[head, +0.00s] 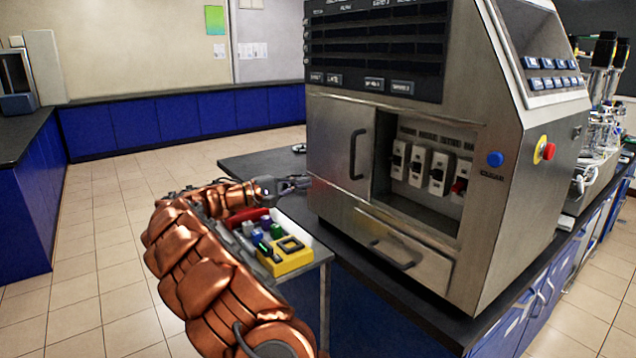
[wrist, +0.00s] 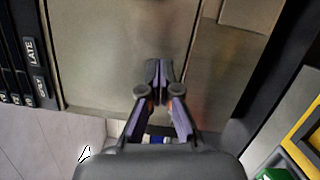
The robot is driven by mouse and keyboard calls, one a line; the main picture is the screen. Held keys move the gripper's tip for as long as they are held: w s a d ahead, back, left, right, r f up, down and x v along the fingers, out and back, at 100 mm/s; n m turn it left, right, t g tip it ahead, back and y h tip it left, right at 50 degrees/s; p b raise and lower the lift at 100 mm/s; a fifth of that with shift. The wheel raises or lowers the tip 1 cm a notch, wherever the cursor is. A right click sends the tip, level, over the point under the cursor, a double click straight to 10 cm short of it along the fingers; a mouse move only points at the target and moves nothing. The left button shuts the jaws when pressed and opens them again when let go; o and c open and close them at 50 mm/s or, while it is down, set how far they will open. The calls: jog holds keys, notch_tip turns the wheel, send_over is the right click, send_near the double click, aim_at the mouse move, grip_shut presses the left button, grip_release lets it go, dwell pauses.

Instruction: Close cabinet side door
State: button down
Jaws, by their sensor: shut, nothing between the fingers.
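The grey metal cabinet (head: 500,190) stands on the dark bench in the head view. Its front has a sliding-looking panel (head: 338,150) with a black upright handle, beside an open recess (head: 425,205) with several switches. I cannot make out a separate side door; the cabinet's left side is hidden. My gripper (head: 308,183) is shut and empty at the cabinet's lower left edge. In the wrist view the closed fingers (wrist: 158,70) point at a plain metal panel (wrist: 115,45). I cannot tell whether they touch it.
A tray table (head: 322,250) with yellow, green and red items stands beside my arm. A drawer with a handle (head: 390,254) is below the recess. A red knob (head: 549,151) and blue button (head: 495,159) are on the right. Tiled floor is free at left.

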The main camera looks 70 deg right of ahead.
jog(key=p, duration=0.2)
send_near(348, 173)
jog(key=x, duration=0.5)
jog(key=shift+s+d, duration=0.1)
jog(key=shift+s+a+r, duration=0.2)
jog(key=shift+s+a, duration=0.3)
jog(key=shift+s, duration=0.35)
jog(key=shift+s+a+r, duration=0.15)
jog(key=shift+s+a, duration=0.3)
jog(key=shift+s, duration=0.4)
jog(key=shift+s, duration=0.1)
